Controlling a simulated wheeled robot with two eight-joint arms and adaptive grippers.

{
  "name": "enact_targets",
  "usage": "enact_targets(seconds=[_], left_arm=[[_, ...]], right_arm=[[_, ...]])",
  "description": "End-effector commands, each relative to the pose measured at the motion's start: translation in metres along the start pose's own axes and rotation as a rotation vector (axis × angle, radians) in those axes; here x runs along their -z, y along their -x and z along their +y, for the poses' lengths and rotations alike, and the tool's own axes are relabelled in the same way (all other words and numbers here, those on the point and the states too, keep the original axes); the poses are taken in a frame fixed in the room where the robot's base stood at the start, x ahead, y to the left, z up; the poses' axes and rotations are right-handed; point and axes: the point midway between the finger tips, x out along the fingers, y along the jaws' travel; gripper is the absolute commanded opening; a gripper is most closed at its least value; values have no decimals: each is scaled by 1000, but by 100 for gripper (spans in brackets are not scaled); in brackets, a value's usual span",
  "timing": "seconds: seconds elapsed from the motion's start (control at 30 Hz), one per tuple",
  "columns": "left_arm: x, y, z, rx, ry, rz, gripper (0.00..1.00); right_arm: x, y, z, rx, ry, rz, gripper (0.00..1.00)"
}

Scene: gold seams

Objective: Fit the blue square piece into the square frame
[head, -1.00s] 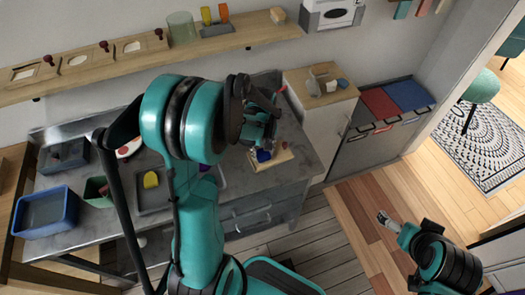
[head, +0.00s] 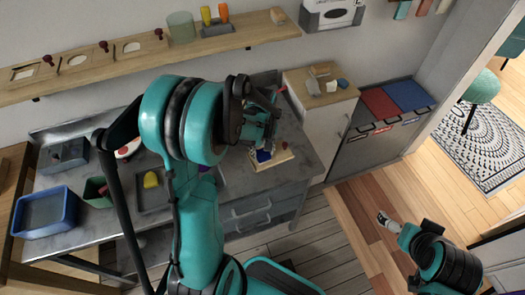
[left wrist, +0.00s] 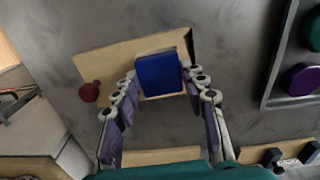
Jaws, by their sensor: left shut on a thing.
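The blue square piece (left wrist: 158,73) is held between the fingers of my left gripper (left wrist: 160,84). It also shows as a small blue patch below the gripper in the head view (head: 263,156). The square frame (left wrist: 108,62) is a pale wooden board with a dark red knob, lying on the grey counter under the piece. The board also shows in the head view (head: 284,156). The piece covers most of the frame's opening, so I cannot tell whether it is seated or just above. My right gripper (head: 385,219) is far from the counter, over the floor, and too small to read.
The grey counter (head: 235,180) holds a blue bin (head: 45,222) and a tray (head: 150,198) with a yellow piece at left. A wooden shelf (head: 140,68) with several knobbed boards runs along the wall behind. A white cabinet (head: 325,118) stands right of the counter.

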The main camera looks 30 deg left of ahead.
Motion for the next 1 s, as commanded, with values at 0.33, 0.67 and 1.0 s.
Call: enact_targets(seconds=[0.33,0.67,1.0], left_arm=[[0,-6,0,0,0,0,11],[0,-9,0,0,0,0,11],[0,-9,0,0,0,0,66]], right_arm=[[-3,-4,0,0,0,0,98],[-5,-7,0,0,0,0,98],[-5,-6,0,0,0,0,98]])
